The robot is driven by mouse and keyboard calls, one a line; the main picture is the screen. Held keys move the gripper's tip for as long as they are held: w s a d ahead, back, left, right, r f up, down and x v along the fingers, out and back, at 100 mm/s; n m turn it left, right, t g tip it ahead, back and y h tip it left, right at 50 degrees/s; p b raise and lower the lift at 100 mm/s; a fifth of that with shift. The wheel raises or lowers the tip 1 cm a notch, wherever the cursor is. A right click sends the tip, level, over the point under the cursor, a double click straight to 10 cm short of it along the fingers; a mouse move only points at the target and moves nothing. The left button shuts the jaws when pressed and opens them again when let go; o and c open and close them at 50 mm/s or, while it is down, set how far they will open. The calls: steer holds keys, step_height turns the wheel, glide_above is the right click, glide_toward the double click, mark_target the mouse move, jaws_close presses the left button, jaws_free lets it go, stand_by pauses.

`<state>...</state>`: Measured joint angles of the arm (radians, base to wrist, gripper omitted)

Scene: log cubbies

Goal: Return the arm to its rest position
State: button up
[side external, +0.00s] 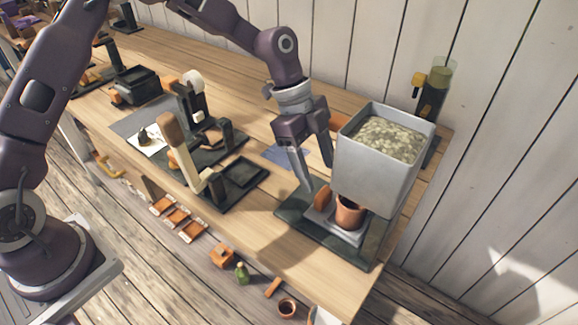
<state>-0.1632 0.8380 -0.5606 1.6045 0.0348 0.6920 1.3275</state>
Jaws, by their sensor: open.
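My gripper (312,165) is open and points down above the right end of the wooden bench. Its fingers are close to the left side of a large grey box (372,176) filled with pale granular material (390,140). One fingertip is just above a small orange-brown piece (321,199). A terracotta cup (350,213) stands to the right of that piece, under the grey box. Nothing shows between the fingers. Whether a finger touches the box or the orange piece I cannot tell.
A dark tray station (242,172) with a wooden-handled upright (178,145) stands left of my gripper. A green-topped dispenser (435,90) is by the white plank wall (500,130). Orange trays (178,217), a green bottle (242,272) and a small pot (286,308) are below the bench's front edge.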

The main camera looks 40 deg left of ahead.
steer(key=s+a+r+n+t+y, duration=0.35)
steer(key=s+a+r+n, duration=0.65)
steer(key=s+r, duration=0.4)
steer(key=s+a+r+n+t, duration=0.1)
steer(key=s+a+n, duration=0.2)
steer(key=s, duration=0.4)
steer(key=s+a+r+n+t+y, duration=0.1)
steer(key=s+a+r+n, duration=0.1)
steer(key=s+n, duration=0.3)
steer(key=shift+s+a+r, duration=0.15)
steer(key=shift+s+a, duration=0.4)
steer(key=shift+s, duration=0.4)
